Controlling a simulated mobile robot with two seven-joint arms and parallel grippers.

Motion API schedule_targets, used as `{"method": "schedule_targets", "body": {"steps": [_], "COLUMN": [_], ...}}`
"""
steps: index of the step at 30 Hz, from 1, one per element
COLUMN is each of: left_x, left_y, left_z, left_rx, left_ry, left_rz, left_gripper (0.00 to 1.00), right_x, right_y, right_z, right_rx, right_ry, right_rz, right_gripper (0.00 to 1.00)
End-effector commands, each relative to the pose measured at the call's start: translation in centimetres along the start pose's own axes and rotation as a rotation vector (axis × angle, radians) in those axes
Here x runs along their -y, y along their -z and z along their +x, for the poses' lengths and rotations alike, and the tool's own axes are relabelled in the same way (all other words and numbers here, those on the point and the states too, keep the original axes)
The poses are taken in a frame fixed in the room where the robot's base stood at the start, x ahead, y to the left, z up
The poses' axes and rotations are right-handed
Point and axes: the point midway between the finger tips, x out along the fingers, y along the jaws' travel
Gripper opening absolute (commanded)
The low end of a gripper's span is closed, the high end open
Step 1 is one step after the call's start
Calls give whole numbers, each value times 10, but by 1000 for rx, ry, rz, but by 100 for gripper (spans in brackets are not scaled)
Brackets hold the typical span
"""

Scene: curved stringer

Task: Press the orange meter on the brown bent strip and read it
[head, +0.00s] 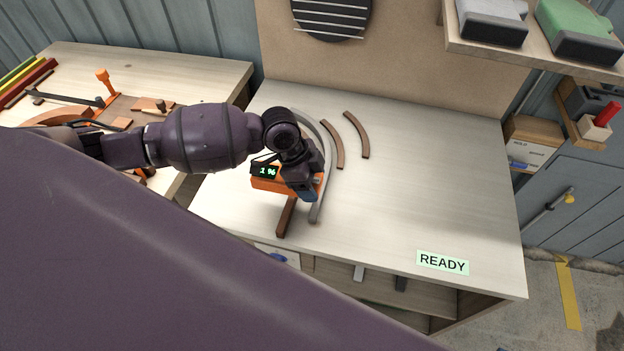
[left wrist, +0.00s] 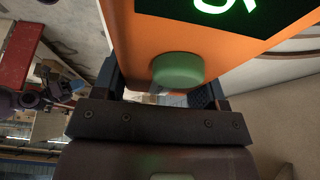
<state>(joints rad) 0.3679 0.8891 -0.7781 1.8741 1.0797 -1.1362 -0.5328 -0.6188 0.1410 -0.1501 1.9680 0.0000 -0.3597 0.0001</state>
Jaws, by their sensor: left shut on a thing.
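The orange meter (head: 268,184) is held in my left gripper (head: 304,188) near the left part of the pale bench. Its dark display (head: 264,171) shows "1 %" in green. A brown strip (head: 286,217) runs out from under the meter toward the bench's front edge; its far part is hidden by the meter and my arm. I cannot tell whether the meter touches it. In the left wrist view the meter's orange body (left wrist: 205,42) and a round green button (left wrist: 178,68) are between the fingers of my left gripper (left wrist: 158,92).
A grey curved strip (head: 329,136) stands close right of my gripper. Two more brown curved strips (head: 333,146) (head: 358,136) lie beyond it. A "READY" label (head: 442,262) is at the front right. The bench's right half is clear. A tool-covered table (head: 190,75) stands left.

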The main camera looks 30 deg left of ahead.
Motion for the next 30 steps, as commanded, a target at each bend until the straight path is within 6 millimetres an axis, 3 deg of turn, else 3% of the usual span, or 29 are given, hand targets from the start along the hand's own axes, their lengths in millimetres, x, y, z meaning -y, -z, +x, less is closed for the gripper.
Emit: {"method": "schedule_targets", "body": {"steps": [30], "left_x": [0], "left_y": [0], "left_z": [0], "left_rx": [-1], "left_ry": [1], "left_rz": [0], "left_gripper": [42], "right_x": [0], "right_y": [4], "right_z": [2], "right_rx": [-11], "right_ry": [1], "right_rz": [-1], "right_gripper": [0]}}
